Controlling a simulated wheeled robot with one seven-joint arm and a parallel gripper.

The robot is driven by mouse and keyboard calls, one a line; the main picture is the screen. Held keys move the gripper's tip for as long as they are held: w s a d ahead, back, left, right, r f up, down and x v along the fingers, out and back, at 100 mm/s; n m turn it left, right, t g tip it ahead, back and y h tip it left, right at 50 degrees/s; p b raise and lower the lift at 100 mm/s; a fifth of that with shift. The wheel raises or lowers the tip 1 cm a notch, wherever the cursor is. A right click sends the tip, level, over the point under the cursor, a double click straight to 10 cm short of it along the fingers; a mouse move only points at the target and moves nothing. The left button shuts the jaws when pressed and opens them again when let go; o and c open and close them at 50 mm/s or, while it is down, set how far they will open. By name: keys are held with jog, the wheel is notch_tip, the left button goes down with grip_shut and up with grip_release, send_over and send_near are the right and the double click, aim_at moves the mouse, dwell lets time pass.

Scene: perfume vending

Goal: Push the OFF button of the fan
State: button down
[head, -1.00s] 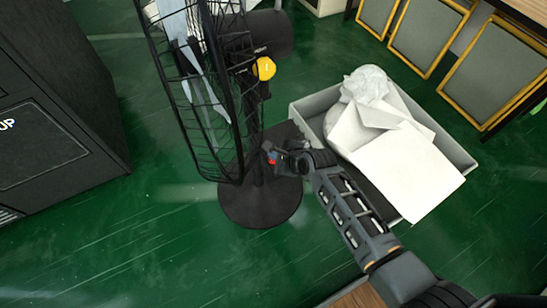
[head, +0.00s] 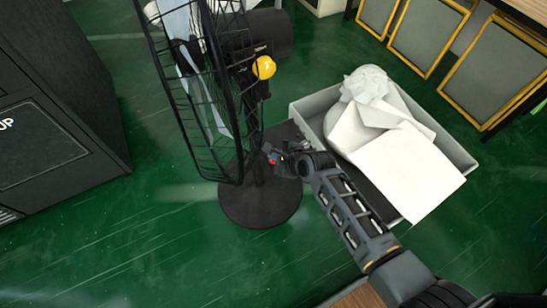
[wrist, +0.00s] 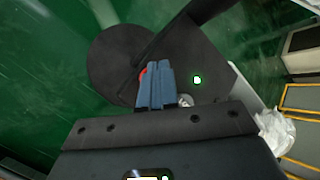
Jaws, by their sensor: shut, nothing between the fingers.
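The black fan (head: 262,110) stands on a round base (head: 240,207), with its wire cage at the left. A yellow knob (head: 264,68) is behind the fan head. In the wrist view, a dark panel (wrist: 190,55) bears a lit green button (wrist: 197,80). A red button (wrist: 143,72) shows at the left edge of my fingertips, partly hidden by them. My gripper (head: 275,158) is shut and empty, beside the fan's pole. Its blue-grey fingers (wrist: 155,80) point at the panel by the red button. I cannot tell whether they touch it.
A grey tray (head: 455,150) with a white bust and papers stands right of the fan, close to my arm. A dark cabinet (head: 60,110) is at the left. Yellow-framed panels (head: 500,70) stand at the back right. Green floor is clear in front.

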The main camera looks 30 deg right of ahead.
jog(key=shift+f, duration=0.3)
jog(key=shift+r, duration=0.1)
dwell(0.3)
jog(key=shift+r+p, duration=0.85)
jog(key=shift+p, duration=0.1)
notch_tip(320, 180, up, 5)
jog(key=p, duration=0.5)
dwell(0.6)
